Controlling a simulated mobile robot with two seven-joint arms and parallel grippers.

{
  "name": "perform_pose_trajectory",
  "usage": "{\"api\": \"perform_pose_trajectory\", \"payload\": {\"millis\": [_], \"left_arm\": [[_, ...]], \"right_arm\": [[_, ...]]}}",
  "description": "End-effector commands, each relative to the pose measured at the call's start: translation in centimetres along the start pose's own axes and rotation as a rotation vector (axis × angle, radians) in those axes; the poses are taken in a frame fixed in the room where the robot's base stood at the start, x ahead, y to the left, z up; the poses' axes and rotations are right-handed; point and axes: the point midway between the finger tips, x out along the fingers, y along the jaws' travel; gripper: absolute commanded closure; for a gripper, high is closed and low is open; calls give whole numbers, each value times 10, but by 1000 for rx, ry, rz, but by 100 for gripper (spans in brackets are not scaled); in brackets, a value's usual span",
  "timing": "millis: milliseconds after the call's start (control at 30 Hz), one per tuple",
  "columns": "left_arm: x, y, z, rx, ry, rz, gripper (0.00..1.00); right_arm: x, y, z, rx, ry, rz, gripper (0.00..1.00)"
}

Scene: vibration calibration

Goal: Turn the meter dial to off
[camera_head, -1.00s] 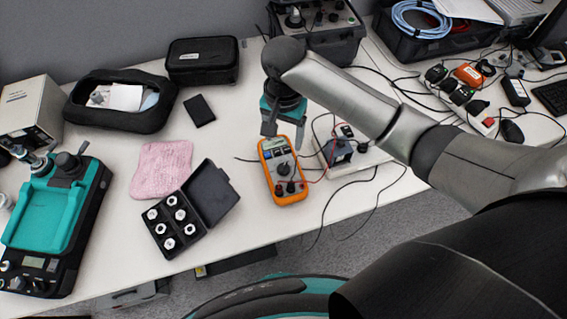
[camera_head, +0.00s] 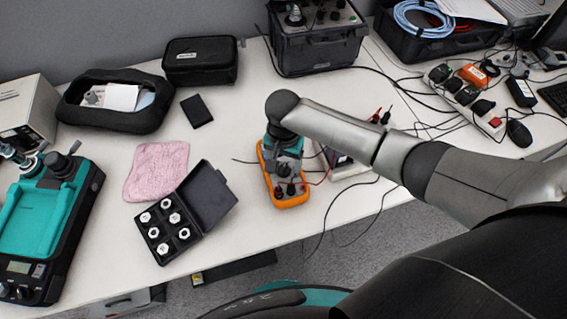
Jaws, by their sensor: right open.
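The orange multimeter (camera_head: 290,202) lies on the white table at the middle of the head view. Its lower face with plugged leads shows; its upper face and screen are hidden behind my right gripper. My right gripper (camera_head: 286,172) points down over the meter's dial area and is open. I cannot tell whether its fingers touch the dial, and the dial's setting is hidden. My left gripper is not in view.
A black case of white-topped parts (camera_head: 168,230) and a pink cloth (camera_head: 157,170) lie left of the meter. Test leads and a small device on a pale base (camera_head: 350,168) are close on the right. The table's front edge is just below the meter.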

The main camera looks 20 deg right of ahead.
Motion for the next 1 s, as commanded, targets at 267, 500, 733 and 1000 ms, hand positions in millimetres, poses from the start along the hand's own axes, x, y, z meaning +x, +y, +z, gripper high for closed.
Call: {"api": "perform_pose_trajectory", "payload": {"millis": [267,500,733,1000], "left_arm": [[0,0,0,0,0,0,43],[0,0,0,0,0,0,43],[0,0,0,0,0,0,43],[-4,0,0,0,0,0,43]], "right_arm": [[0,0,0,0,0,0,51],[0,0,0,0,0,1,78],[0,0,0,0,0,1,100],[-1,0,0,-10,-1,2,100]]}}
